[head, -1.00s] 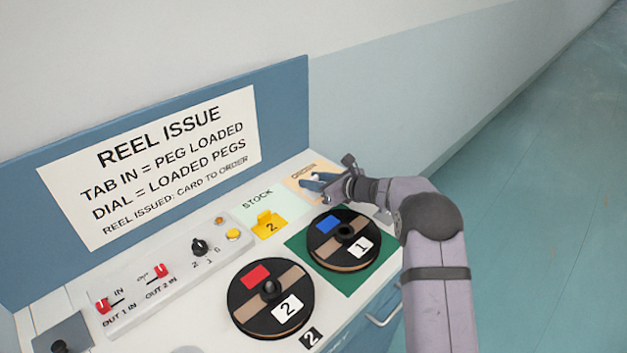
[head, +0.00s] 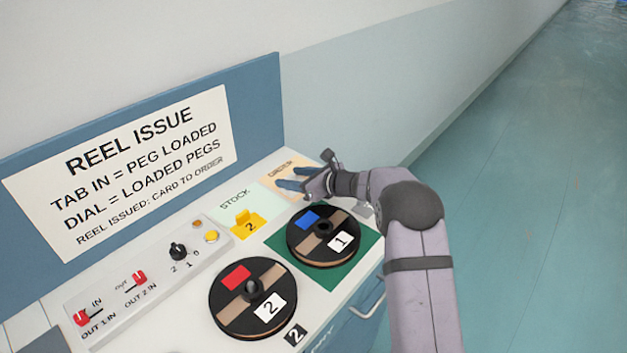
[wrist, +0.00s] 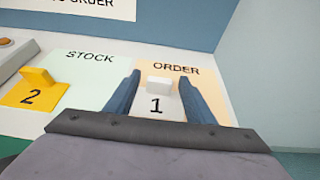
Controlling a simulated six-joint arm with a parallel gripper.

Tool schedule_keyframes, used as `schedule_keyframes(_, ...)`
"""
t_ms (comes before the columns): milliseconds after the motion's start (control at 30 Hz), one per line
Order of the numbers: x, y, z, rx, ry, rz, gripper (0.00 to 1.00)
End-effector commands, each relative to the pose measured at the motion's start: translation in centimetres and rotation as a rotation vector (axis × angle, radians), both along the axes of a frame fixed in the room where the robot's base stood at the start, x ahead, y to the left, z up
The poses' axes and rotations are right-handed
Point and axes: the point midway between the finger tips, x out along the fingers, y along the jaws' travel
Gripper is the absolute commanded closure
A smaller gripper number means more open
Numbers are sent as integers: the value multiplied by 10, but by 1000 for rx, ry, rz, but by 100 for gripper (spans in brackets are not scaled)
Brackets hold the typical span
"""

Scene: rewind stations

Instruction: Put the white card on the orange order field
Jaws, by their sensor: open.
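The white card (wrist: 157,104), marked 1 and with a raised tab, lies on the orange order field (wrist: 200,75) in the wrist view. My gripper (wrist: 157,82) is open, with one blue finger on each side of the card and a small gap showing beside it. In the head view my gripper (head: 290,180) is over the order field (head: 280,168), at the far right end of the bench; the card there is mostly hidden by the fingers.
The green stock field (head: 233,201) holds a yellow card (head: 246,222) marked 2, left of the order field. Reel 1 (head: 323,236) sits on a green square near my arm; reel 2 (head: 252,298) is nearer. A blue sign board (head: 262,110) stands behind.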

Motion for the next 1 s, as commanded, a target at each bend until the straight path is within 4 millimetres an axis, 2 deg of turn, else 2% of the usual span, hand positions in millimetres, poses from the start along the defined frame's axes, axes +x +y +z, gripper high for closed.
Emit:
schedule_keyframes(500,-56,-57,33,-1,-2,-2,51)
schedule_keyframes(733,-69,-69,40,0,0,0,51)
schedule_keyframes(1000,-71,-71,41,-1,-1,0,51)
